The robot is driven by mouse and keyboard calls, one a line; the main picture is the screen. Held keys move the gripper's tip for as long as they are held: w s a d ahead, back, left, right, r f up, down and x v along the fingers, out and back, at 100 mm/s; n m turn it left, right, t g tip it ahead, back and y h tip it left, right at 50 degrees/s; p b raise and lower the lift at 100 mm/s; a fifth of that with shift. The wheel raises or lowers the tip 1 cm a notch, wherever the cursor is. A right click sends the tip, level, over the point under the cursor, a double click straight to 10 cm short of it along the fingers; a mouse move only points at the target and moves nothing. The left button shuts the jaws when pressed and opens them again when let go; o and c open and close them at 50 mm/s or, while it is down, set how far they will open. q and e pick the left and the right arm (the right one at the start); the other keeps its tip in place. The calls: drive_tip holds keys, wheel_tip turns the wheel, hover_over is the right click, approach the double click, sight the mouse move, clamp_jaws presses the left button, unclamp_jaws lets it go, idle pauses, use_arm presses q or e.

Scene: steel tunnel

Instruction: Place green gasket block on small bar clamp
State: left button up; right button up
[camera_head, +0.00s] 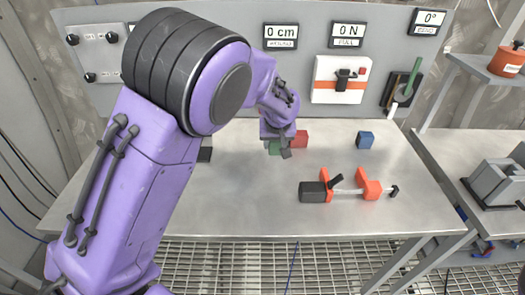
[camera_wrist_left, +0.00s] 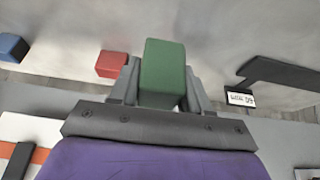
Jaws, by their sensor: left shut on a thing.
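The green gasket block (camera_wrist_left: 163,72) is between the two grey fingers of my left gripper (camera_wrist_left: 163,88) in the left wrist view, and the fingers are shut on it. In the head view the green block (camera_head: 275,147) is partly hidden by my left gripper (camera_head: 277,150), over the back middle of the steel table. The small bar clamp (camera_head: 345,190) lies on the table to the right and nearer the front, with a dark block at its left end and orange jaws. My right gripper is in neither view.
A red block (camera_head: 300,139) is just right of my left gripper, and a blue block (camera_head: 365,139) is farther right. A dark block (camera_head: 204,152) is partly hidden behind my left arm. The steel table (camera_head: 250,210) is clear in front. A grey vise (camera_head: 495,183) stands on the right-hand bench.

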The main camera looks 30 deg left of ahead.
use_arm(q)
drive_tip(key=p, duration=0.2)
hover_over(269, 158)
drive_tip(key=f, duration=0.7)
drive_tip(key=shift+d+f, duration=0.25)
drive_tip(key=shift+f, duration=0.05)
drive_tip(key=shift+a+f, duration=0.15)
drive_tip(key=f+p, duration=0.2)
drive_tip(key=f, duration=0.1)
drive_tip(key=shift+w+a+f, duration=0.15)
drive_tip(key=shift+a+f, duration=0.05)
drive_tip(key=shift+w+f, duration=0.15)
drive_tip(key=shift+f, duration=0.2)
drive_tip(key=shift+s+f, duration=0.15)
drive_tip(key=shift+s, duration=0.05)
drive_tip(key=o, duration=1.1)
drive_tip(key=shift+w, duration=0.1)
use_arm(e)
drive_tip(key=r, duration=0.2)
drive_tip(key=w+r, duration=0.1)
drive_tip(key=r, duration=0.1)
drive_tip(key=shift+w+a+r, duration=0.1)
